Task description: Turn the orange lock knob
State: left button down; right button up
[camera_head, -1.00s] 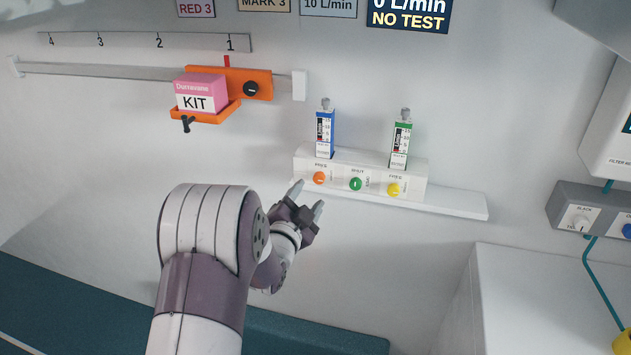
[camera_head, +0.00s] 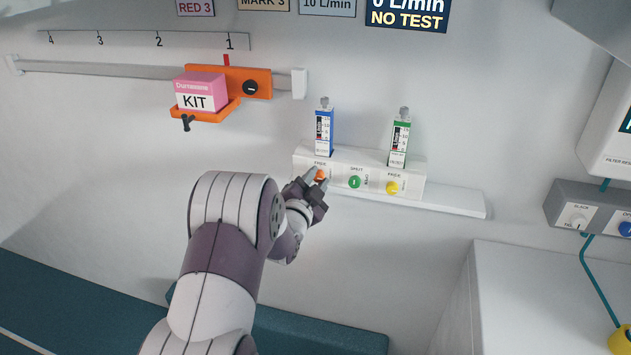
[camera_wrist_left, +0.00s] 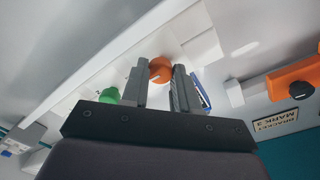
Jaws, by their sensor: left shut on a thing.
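The orange lock knob (camera_head: 320,174) is on the front of a white panel (camera_head: 415,184) on the wall, below the blue gauge. It also shows in the left wrist view (camera_wrist_left: 160,70), with a white mark on its face. My left gripper (camera_head: 317,177) reaches up to it from below. In the left wrist view, the two grey fingers (camera_wrist_left: 160,82) stand on either side of the knob, shut on it. My right gripper is in neither view.
A green knob (camera_head: 355,182) and a yellow knob (camera_head: 392,188) sit to the right on the same panel. Blue (camera_head: 324,132) and green (camera_head: 399,140) gauges rise above. An orange tray (camera_head: 215,116) with a pink kit box (camera_head: 200,91) hangs on a rail at upper left.

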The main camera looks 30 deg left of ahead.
pick_arm(q)
jog(key=shift+f, duration=0.1)
jog(key=n+b, duration=0.2)
jog(key=n, duration=0.1)
jog(key=shift+f+n, duration=0.15)
jog(key=shift+n, duration=0.15)
jog(key=n+b, duration=0.3)
jog(key=n, duration=0.1)
jog(key=shift+n, duration=0.4)
jog(key=n+b, duration=0.1)
jog(key=n, duration=0.3)
jog(key=shift+n+y+b, duration=0.3)
jog(key=shift+b, duration=0.1)
jog(key=n+b, duration=0.1)
jog(key=n, duration=0.3)
jog(key=shift+n, duration=0.5)
jog(key=c, duration=0.8)
grip_release()
jog(key=shift+c, duration=0.2)
